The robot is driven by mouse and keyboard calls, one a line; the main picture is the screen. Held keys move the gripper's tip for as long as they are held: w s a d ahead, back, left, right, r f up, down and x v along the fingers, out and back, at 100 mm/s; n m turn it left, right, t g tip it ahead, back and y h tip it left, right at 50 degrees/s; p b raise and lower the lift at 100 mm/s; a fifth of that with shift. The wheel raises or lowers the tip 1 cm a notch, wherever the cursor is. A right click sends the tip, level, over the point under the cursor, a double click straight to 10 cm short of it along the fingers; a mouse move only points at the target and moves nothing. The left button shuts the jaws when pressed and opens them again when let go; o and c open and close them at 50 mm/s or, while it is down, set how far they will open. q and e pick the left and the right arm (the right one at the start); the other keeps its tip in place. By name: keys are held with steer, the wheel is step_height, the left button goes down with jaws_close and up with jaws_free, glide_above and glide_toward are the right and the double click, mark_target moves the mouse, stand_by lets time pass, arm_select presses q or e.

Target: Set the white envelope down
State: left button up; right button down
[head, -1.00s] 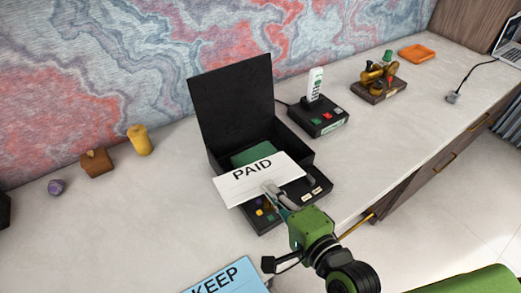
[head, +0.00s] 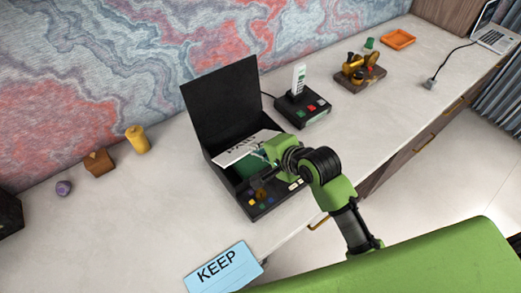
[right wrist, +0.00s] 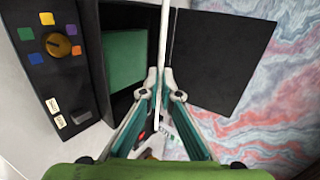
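The white envelope (head: 240,149), lettered PAID, is at the opening of the black box (head: 212,162), tilted, in front of the raised lid (head: 220,102). My right gripper (right wrist: 162,76) is shut on it; in the right wrist view the envelope (right wrist: 164,50) shows edge-on between the fingertips. In the head view, the right gripper and wrist cover part of the envelope and box. I cannot tell whether the envelope touches the box floor. A green item (right wrist: 124,58) lies inside the box beside the envelope. My left gripper is not in view.
The box front has a panel with a knob (right wrist: 59,46) and coloured squares. A blue KEEP card (head: 224,268) lies near the desk's front edge. A black button device (head: 303,107) stands right of the box. The desk left of the box is mostly clear.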

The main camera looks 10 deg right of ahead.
steer(key=shift+w+d+f+p, duration=0.25)
steer(key=shift+w+d+f, duration=0.2)
steer(key=shift+w+f, duration=0.8)
steer(key=shift+w+d+f+p, duration=0.2)
steer(key=shift+w+d+f, duration=0.3)
steer(key=shift+f, duration=1.35)
steer(key=shift+w+d+f+p, duration=0.35)
steer(key=shift+w+f, duration=0.55)
steer(key=shift+f, duration=0.65)
steer(key=shift+f, duration=0.1)
steer(key=c, duration=2.7)
jaws_free()
steer(key=shift+f, duration=0.1)
steer(key=o, duration=0.4)
